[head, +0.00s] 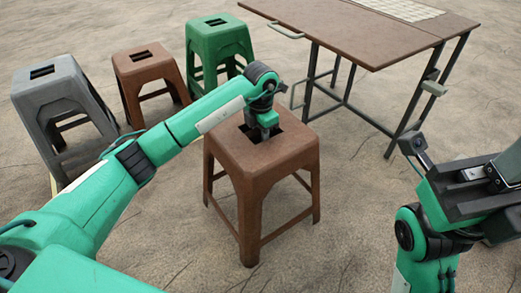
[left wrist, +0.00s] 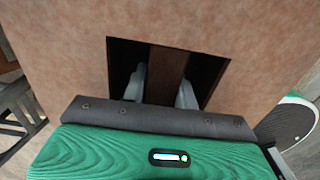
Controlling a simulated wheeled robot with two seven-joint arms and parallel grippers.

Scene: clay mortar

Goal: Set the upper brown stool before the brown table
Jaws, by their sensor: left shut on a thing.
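A brown stool (head: 250,170) stands upright, its legs appearing to reach the ground, in front and to the left of the brown table (head: 365,38). My left gripper (head: 266,132) reaches down into the slotted opening in its seat. In the left wrist view, my left gripper's fingers (left wrist: 160,88) are shut on the bar in the middle of the opening of the stool seat (left wrist: 75,45). The fingertips are hidden below the seat. Another brown stool (head: 146,62) stands farther back. My right gripper (head: 450,168) is at the right edge, holding nothing I can make out.
A grey stool (head: 48,88) stands at the left and a green stool (head: 220,38) at the back, beside the other brown stool. A pale patterned sheet (head: 400,8) lies on the table. The table's thin metal legs stand behind the held stool. Sandy ground is clear around it.

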